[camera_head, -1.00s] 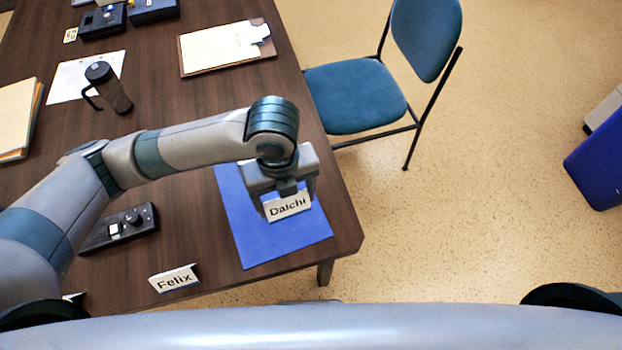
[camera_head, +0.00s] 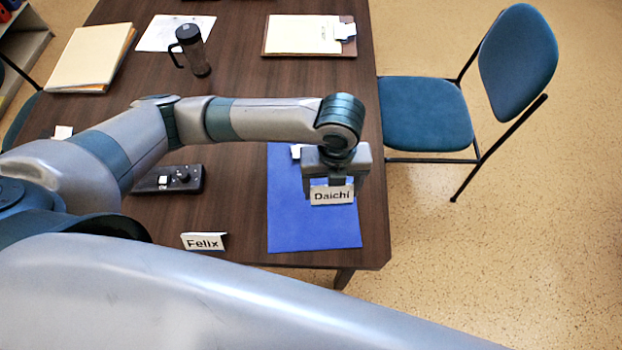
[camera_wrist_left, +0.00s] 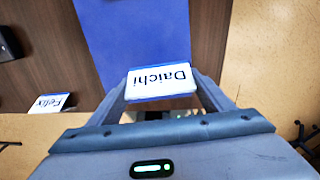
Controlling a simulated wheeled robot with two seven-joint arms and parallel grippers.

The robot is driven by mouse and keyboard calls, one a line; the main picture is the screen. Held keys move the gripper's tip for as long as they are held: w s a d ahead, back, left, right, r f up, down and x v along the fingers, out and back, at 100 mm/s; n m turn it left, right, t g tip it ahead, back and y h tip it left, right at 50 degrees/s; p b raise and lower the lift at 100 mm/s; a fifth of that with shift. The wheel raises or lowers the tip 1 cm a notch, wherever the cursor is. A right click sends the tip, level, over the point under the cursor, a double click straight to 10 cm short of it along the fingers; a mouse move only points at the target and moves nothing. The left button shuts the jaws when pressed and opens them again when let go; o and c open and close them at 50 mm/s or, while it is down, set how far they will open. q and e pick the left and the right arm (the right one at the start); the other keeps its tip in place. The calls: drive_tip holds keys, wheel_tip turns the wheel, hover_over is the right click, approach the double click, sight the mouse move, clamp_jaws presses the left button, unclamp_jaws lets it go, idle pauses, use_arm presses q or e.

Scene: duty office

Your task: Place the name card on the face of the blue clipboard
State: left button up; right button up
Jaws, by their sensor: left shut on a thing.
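The blue clipboard (camera_head: 300,225) lies flat near the right edge of the table, with a small pale piece, perhaps its clip, at its far edge. My left gripper (camera_head: 334,187) is over the right side of the clipboard, shut on the white name card (camera_head: 332,196) reading "Daichi". In the left wrist view the card (camera_wrist_left: 160,80) sits between the two fingers, with the blue clipboard (camera_wrist_left: 125,35) behind it. I cannot tell whether the card touches the clipboard. My right gripper is not in view.
A second card (camera_head: 204,241) reading "Felix" stands left of the clipboard. A black device (camera_head: 180,179) lies beyond that card. A dark mug (camera_head: 193,50), a brown clipboard (camera_head: 271,42) and folders (camera_head: 92,58) are farther back. A blue chair (camera_head: 425,112) stands right of the table.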

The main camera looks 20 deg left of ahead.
use_arm(q)
drive_tip(key=w+a+f, duration=0.1)
drive_tip(key=a, duration=0.1)
drive_tip(key=w+a+f+p, duration=0.1)
drive_tip(key=w+a+f, duration=0.2)
drive_tip(key=w+a, duration=0.1)
drive_tip(key=shift+a+f+p, duration=0.25)
drive_tip(key=shift+f+p, duration=0.1)
drive_tip(key=shift+f, duration=0.05)
drive_tip(key=shift+f, duration=0.1)
wheel_tip(320, 180, down, 3)
drive_tip(key=shift+f+p, duration=0.2)
drive_tip(key=shift+p, duration=0.5)
drive_tip(key=shift+f, duration=0.25)
drive_tip(key=o, duration=1)
drive_tip(key=shift+f, duration=0.1)
